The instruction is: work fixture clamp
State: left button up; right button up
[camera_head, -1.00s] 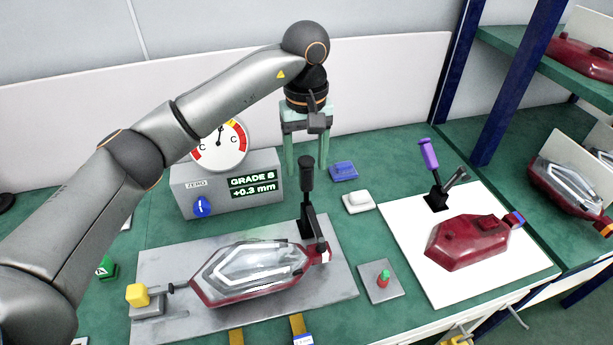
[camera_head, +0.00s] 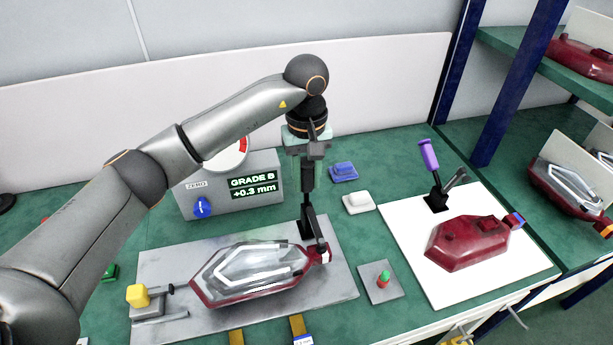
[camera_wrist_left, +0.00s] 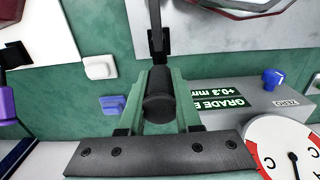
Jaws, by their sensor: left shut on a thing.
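The work fixture is a grey metal plate (camera_head: 345,262) holding a tail lamp (camera_head: 255,272) with a clear lens and red rim. Its toggle clamp (camera_head: 309,222) stands at the plate's back right, with its black handle (camera_wrist_left: 158,95) upright. My left gripper (camera_head: 307,180) comes down from above and is shut on the handle. In the left wrist view its green fingers (camera_wrist_left: 158,100) lie on both sides of the handle. The clamp's arm reaches down to the lamp's right end; whether it presses there is hard to tell. My right gripper is not in view.
A gauge box (camera_head: 235,185) reading GRADE B, +0.3 mm stands behind the plate. A white mat (camera_head: 435,285) at right holds a red lamp housing (camera_head: 467,243) and a purple-handled clamp (camera_head: 430,160). A red-green button (camera_head: 383,278) sits between them.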

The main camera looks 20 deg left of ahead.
pick_arm(q)
grip_shut()
dwell(0.9)
